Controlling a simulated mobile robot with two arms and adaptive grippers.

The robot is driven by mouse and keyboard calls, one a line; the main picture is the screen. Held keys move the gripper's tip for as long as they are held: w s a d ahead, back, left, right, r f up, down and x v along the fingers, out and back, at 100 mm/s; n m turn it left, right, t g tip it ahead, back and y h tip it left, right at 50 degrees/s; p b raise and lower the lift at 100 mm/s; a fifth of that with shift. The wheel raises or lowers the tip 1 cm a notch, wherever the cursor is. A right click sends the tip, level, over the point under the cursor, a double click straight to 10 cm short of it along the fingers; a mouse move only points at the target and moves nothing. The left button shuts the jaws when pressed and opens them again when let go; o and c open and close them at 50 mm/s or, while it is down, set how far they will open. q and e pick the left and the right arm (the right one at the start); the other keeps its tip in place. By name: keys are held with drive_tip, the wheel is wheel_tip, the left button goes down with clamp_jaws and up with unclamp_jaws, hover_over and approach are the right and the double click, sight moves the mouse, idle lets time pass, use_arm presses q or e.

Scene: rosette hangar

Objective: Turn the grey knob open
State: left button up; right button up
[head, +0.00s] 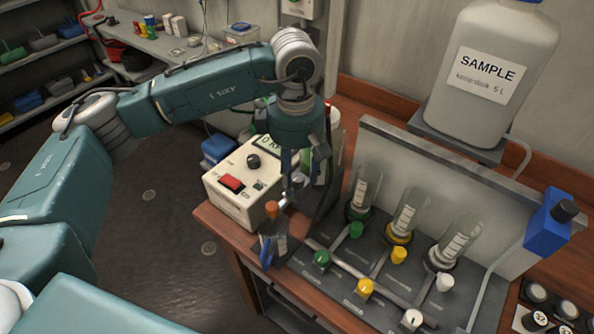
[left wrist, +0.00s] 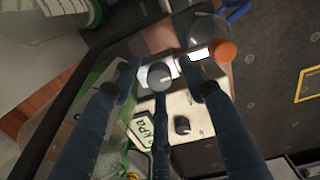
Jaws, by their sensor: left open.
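The grey knob (left wrist: 159,75) has a pale mark on its face and shows between my left fingertips in the left wrist view. In the head view it is largely hidden by the fingers. My left gripper (head: 295,186) points down beside the front right side of the white control box (head: 235,205). Its three blue fingers are spread open around the knob, with two tips at its sides and one below it in the left wrist view (left wrist: 160,80). I cannot tell whether any finger touches it. My right gripper is not in view.
A bottle with an orange cap (head: 272,209) stands close to my left gripper. The box carries a black knob (head: 252,161) and a red switch (head: 232,183). Right of it, a grey panel holds glass cylinders (head: 408,218) and coloured knobs. A large sample jug (head: 478,110) stands behind.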

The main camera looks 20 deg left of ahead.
use_arm(q)
drive_tip(key=c, duration=0.4)
clamp_jaws()
drive_tip(key=shift+f+b, duration=0.15)
drive_tip(key=shift+b, duration=0.2)
drive_tip(key=shift+w+f+n+b, duration=0.1)
drive_tip(key=shift+f+n+b, duration=0.05)
drive_tip(key=shift+n+b, duration=1.5)
drive_tip(key=shift+n, duration=0.05)
drive_tip(key=shift+r+n, duration=0.25)
drive_tip(key=shift+n, duration=0.25)
drive_tip(key=shift+r, duration=0.1)
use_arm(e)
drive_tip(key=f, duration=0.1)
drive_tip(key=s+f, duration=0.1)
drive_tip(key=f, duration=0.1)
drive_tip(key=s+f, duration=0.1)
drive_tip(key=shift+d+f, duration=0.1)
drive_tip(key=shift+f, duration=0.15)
